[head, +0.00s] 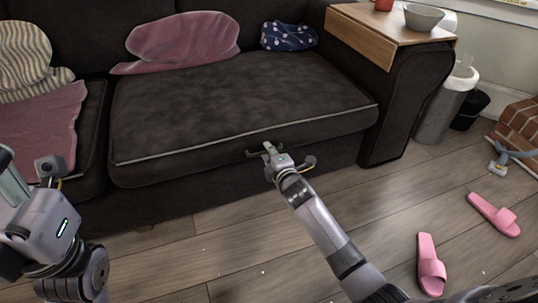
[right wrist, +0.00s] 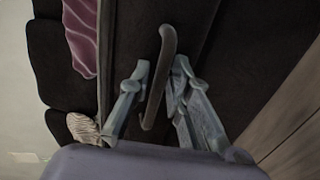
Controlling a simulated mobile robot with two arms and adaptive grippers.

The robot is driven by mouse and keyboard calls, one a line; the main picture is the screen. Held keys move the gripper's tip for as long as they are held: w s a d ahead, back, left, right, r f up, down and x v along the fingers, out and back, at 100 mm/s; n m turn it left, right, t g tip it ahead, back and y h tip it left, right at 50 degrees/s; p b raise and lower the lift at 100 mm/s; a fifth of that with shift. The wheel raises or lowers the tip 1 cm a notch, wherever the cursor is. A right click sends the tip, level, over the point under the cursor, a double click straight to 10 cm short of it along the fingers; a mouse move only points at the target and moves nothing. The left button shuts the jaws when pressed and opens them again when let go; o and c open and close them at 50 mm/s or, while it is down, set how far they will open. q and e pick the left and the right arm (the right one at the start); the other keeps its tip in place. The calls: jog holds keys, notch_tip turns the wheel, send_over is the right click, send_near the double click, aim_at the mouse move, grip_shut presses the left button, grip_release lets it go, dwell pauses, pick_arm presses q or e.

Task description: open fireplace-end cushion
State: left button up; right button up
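The seat cushion (head: 235,100) at the right end of the dark sofa, nearest the brickwork, lies flat and looks closed, with pale piping along its front edge. My right gripper (head: 270,150) is at the sofa front, just below that edge. In the right wrist view, a dark bar handle (right wrist: 159,80) passes between the fingers of my right gripper (right wrist: 160,80). The fingers stand apart, with a gap on the left side of the handle. My left gripper (head: 42,185) is at the lower left, away from this cushion; its fingers do not show clearly.
A pink pillow (head: 182,38) and a blue dotted pillow (head: 288,36) lie at the back of the cushion. A wooden arm tray (head: 365,35) holds a grey bowl (head: 424,17) and a red cup. Pink slippers (head: 431,265) lie on the floor at right, near a bin (head: 445,105).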

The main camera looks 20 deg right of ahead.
jog(key=shift+w, duration=0.1)
jog(key=shift+c, duration=0.4)
grip_shut()
dwell(0.3)
